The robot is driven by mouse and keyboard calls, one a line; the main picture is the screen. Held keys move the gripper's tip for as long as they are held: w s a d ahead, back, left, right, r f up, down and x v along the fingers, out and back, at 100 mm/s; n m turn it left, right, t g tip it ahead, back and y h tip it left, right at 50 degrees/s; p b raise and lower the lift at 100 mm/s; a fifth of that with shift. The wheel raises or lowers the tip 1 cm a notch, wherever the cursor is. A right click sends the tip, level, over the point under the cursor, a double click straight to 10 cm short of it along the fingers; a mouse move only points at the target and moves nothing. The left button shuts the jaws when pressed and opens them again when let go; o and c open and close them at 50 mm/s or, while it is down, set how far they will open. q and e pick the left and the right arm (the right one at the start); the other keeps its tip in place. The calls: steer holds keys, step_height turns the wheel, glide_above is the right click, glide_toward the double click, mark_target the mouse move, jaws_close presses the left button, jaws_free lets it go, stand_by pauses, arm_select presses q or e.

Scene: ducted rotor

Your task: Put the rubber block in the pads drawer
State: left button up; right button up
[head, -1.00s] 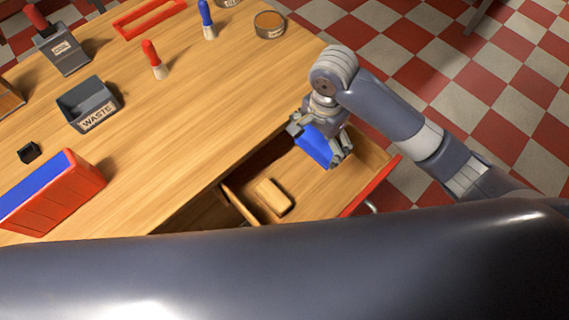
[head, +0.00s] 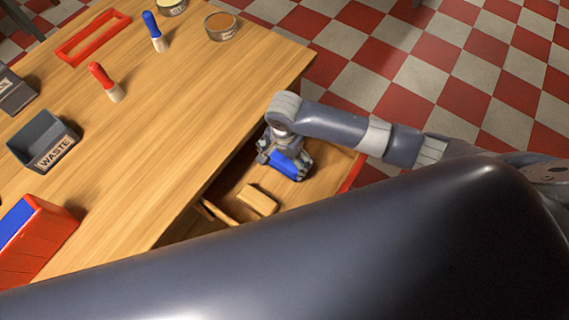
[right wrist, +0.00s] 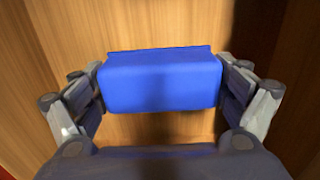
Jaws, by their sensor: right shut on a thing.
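My right gripper (head: 284,166) is shut on a blue block (head: 287,167), which I take to be the rubber block. In the right wrist view the blue block (right wrist: 160,82) spans between the two fingers (right wrist: 160,90), with wood beneath and around it. The gripper is over or inside an open wooden drawer (head: 322,172) with a red front (head: 352,172); how far the block is above the drawer floor I cannot tell. A tan block (head: 258,199) lies in the drawer near it. No drawer label shows. My left gripper is not in view.
The wooden table (head: 190,130) edge lies left of the drawer. On the table are a grey waste bin (head: 45,143), a red box with blue top (head: 35,240), red (head: 105,82) and blue-handled (head: 154,30) tools and a round tin (head: 221,26). My dark arm hides the foreground.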

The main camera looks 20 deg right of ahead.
mark_target(284, 165)
step_height(284, 165, down, 3)
steer(key=shift+f, duration=0.15)
steer(key=shift+f, duration=0.1)
steer(key=o, duration=0.7)
steer(key=shift+o, duration=0.2)
step_height(284, 165, up, 12)
steer(key=shift+r+p, duration=0.15)
steer(key=shift+p, duration=0.5)
